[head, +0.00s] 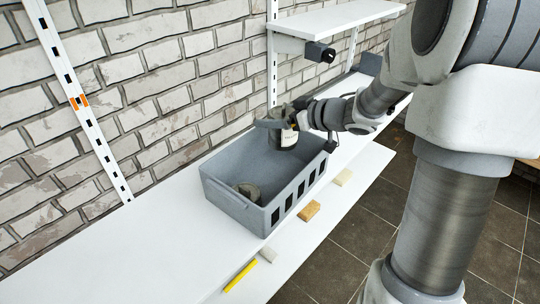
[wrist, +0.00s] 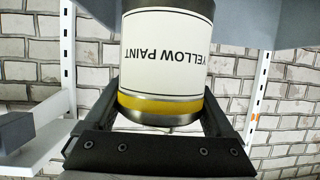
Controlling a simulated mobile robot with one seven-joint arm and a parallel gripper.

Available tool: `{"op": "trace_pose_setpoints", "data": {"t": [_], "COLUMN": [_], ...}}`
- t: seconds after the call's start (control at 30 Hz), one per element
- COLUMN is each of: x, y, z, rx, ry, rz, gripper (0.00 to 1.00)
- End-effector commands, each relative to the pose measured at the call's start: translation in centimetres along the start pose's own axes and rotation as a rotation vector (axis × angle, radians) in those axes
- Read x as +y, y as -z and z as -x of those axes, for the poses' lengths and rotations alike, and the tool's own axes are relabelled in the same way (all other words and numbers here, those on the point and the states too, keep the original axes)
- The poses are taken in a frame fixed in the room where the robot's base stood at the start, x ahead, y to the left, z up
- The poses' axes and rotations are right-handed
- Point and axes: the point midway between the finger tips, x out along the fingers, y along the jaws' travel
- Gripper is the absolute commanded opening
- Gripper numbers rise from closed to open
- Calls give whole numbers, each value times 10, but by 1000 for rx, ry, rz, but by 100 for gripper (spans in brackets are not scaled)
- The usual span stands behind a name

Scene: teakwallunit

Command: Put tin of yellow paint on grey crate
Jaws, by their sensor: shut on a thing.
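The tin of yellow paint (wrist: 165,60) fills the middle of the wrist view, its label upside down there and a yellow band near its end. My gripper (wrist: 160,110) is shut on it, with a finger on each side. In the head view my gripper (head: 290,115) holds the tin (head: 284,138) over the back right part of the grey crate (head: 240,208). The tin's lower end appears within or just above the crate's opening; I cannot tell whether it touches the crate. The crate stands on the white shelf.
Another round grey object (head: 249,190) sits inside the crate at the front left. An upper shelf (head: 335,18) hangs behind, against the brick wall.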

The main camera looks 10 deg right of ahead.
Motion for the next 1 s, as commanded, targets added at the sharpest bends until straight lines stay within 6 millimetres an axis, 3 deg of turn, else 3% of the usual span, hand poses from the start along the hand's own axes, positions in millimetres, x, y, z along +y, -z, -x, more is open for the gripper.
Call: {"op": "trace_pose_setpoints", "data": {"t": [0.03,0.27,0.5,1.0], "x": [0,0,0,0], "y": [-13,-33,-67,-72], "z": [-6,-14,-28,-30], "rx": [1,2,2,3], "ry": [1,0,1,0], "rz": [-1,0,0,1], "gripper": [4,4,4,4]}}
